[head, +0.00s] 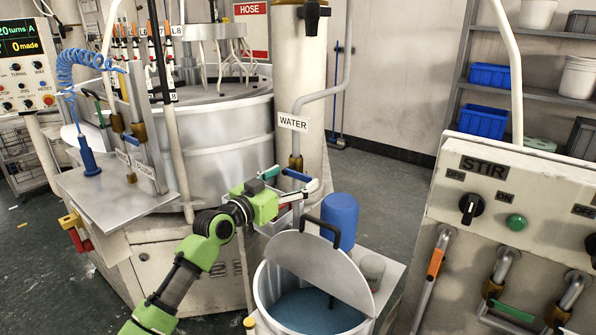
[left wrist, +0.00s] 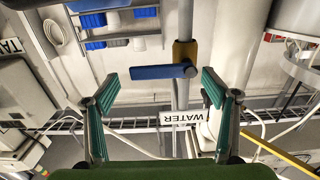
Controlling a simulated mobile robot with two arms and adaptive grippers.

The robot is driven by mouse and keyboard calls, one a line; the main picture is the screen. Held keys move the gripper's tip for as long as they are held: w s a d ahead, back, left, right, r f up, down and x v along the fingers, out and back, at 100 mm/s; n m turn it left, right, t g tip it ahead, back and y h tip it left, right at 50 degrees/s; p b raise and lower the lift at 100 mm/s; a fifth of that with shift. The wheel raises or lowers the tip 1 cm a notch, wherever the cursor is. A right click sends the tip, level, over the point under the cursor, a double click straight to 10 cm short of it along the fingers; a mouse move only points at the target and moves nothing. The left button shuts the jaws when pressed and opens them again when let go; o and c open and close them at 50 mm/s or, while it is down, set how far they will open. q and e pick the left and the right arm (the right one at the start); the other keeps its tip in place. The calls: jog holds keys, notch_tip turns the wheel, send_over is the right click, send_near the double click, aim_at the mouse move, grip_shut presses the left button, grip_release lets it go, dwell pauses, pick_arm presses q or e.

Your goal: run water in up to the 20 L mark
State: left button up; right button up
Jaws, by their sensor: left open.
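The grey water pipe carries a WATER label (head: 293,122) and a brass valve (head: 296,162) with a blue lever (head: 297,174). In the left wrist view the blue lever (left wrist: 152,72) lies crosswise to the pipe, between my fingers' lines and beyond their tips. My left gripper (head: 290,183) is open, close to the lever, with nothing between its teal pads (left wrist: 160,88). Below stands a round metal tank (head: 262,290) with a half lid (head: 320,268) tilted up. Blue-grey liquid (head: 310,314) shows inside. No volume mark is readable. My right gripper is not in view.
A blue container (head: 340,215) and a pale jar (head: 373,268) stand behind the tank. A STIR panel (head: 490,200) with knobs and pipe valves stands at right. The large lapping machine (head: 225,135) fills the left. Floor at the back is clear.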

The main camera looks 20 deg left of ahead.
pick_arm(q)
jog(key=shift+x, duration=1.1)
jog(key=shift+w+f, duration=0.15)
jog(key=shift+w, duration=0.1)
jog(key=c, duration=1.6)
jog(key=shift+w+a+r+n+p, duration=0.1)
jog(key=shift+r+n+p, duration=0.35)
jog(key=shift+n, duration=0.75)
jog(key=shift+r+n, duration=0.25)
jog(key=shift+n, duration=0.45)
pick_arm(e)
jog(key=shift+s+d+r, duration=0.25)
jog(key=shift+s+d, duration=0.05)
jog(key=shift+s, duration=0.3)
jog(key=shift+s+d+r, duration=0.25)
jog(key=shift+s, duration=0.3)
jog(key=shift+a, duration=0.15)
